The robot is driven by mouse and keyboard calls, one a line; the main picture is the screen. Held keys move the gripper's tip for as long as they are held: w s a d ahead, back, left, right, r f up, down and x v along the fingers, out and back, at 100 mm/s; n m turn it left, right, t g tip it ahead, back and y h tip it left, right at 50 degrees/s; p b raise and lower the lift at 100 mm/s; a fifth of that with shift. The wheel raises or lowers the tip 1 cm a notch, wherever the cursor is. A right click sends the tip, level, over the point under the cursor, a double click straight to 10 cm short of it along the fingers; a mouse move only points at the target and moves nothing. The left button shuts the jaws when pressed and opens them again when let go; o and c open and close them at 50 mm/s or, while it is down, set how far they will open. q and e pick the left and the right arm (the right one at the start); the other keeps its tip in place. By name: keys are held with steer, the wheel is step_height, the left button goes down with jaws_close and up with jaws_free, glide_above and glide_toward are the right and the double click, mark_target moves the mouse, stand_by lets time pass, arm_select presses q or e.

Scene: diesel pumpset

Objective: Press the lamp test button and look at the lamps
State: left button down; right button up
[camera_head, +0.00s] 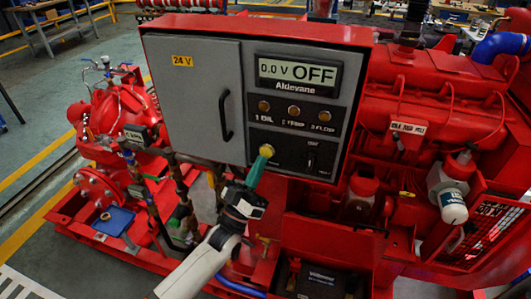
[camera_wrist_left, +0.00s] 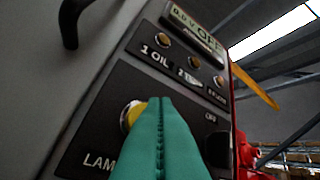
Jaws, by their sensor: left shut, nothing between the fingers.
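The yellow lamp test button (camera_head: 267,149) sits low on the black panel of the red control box. It also shows in the left wrist view (camera_wrist_left: 134,114), partly hidden by my fingers. My left gripper (camera_head: 260,163) has green fingers, shut and empty, with their tips at the button; I cannot tell whether they touch or press it. Three round lamps, the left (camera_head: 264,106), middle (camera_head: 294,111) and right (camera_head: 324,116), look dull amber-brown, with no clear glow. The display (camera_head: 298,73) above them reads "0.0 V OFF". My right gripper is not in view.
A grey cabinet door (camera_head: 195,90) with a black handle (camera_head: 225,115) is left of the panel. A small switch (camera_head: 311,161) is right of the button. Red engine parts (camera_head: 440,100) stand at right, and a white-and-grey filter (camera_head: 451,200) is below them.

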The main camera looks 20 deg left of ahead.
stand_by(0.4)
arm_select(q)
steer(key=shift+w+b, duration=0.3)
steer(key=shift+w, duration=0.15)
steer(key=shift+w+b, duration=0.3)
steer(key=shift+w, duration=0.1)
stand_by(0.5)
steer(key=shift+s, duration=0.1)
steer(key=shift+s+p, duration=0.4)
steer(key=shift+s, duration=0.35)
steer(key=s+p, duration=0.2)
steer(key=s, duration=0.3)
steer(key=shift+a, duration=0.1)
